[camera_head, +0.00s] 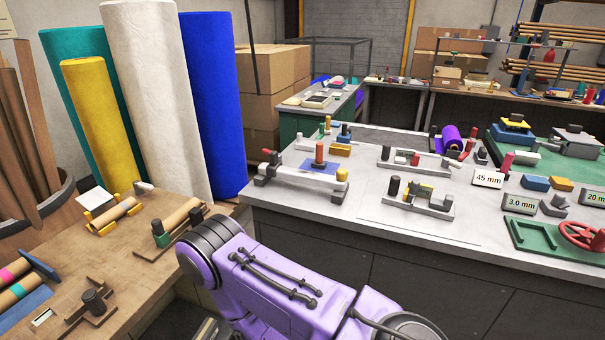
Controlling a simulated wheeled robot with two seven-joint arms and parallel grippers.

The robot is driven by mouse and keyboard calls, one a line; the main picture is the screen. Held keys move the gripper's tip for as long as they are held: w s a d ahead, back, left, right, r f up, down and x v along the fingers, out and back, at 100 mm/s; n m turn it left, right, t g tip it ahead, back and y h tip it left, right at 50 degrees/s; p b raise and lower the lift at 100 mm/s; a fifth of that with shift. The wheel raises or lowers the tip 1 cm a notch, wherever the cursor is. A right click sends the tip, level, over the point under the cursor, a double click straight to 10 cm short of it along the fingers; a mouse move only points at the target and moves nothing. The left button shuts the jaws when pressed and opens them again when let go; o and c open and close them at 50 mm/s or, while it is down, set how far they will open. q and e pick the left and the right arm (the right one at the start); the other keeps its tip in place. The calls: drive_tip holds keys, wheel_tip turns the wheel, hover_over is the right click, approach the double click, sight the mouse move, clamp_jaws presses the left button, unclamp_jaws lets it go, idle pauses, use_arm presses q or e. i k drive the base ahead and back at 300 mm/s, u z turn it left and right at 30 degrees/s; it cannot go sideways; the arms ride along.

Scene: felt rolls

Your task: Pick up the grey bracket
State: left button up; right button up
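A small dark grey angled piece (554,205) lies on the grey-topped table, just right of the "3.0 mm" sign. It looks like a bracket, but it is small in the picture. A larger light grey fixture (437,210) with a dark upright peg and a yellow block stands left of the sign, so I cannot tell for sure which piece is the grey bracket. A purple arm of mine fills the lower middle of the view, left of and nearer than both. Neither gripper shows in the picture.
The grey-topped table (345,228) carries several clamp fixtures, signs and a green plate with a red handwheel (580,236). A wooden bench (70,265) with small rolls is at left. Tall felt rolls (155,90) stand behind it. The table's front middle is fairly clear.

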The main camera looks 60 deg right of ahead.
sight(415, 184)
drive_tip(key=u, duration=0.95)
drive_tip(key=k, duration=1.45)
drive_tip(key=z, duration=1.95)
